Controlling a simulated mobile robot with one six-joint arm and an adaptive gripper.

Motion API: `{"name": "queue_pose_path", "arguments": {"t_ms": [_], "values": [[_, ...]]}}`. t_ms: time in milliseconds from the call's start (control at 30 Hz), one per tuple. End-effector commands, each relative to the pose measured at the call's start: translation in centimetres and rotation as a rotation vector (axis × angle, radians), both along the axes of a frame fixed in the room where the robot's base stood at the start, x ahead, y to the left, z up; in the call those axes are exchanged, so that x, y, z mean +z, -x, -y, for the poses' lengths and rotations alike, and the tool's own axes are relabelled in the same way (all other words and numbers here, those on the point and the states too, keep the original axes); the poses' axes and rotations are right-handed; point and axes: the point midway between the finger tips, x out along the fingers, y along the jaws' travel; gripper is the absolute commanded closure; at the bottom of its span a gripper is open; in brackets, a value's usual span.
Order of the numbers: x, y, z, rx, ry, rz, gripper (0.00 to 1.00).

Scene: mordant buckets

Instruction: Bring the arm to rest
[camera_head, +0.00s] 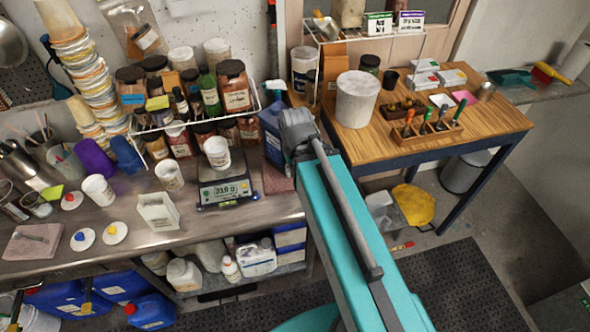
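My arm reaches up from the bottom of the head view to a grey end part (298,130) in the gap between the left bench and the wooden table. No separate fingertips can be made out there, so whether my gripper is open or shut does not show. Nothing is clearly seen held. The end part appears in front of a dark blue box (271,135) on the bench's right end; whether they touch cannot be told.
The left bench (250,219) carries a lit scale (223,192) with a white cup (217,152), jars in a wire rack, and stacked cups (75,60). The wooden table (490,118) holds a white bucket (357,98) and a tool block (425,132). A yellow item (413,204) lies below.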

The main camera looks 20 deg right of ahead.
Motion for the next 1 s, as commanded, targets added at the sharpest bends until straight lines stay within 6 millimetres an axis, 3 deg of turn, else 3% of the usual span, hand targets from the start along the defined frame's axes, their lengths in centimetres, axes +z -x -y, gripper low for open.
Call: {"name": "queue_pose_path", "arguments": {"t_ms": [367,1000], "values": [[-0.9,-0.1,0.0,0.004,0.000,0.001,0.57],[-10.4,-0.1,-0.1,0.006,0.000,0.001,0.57]]}}
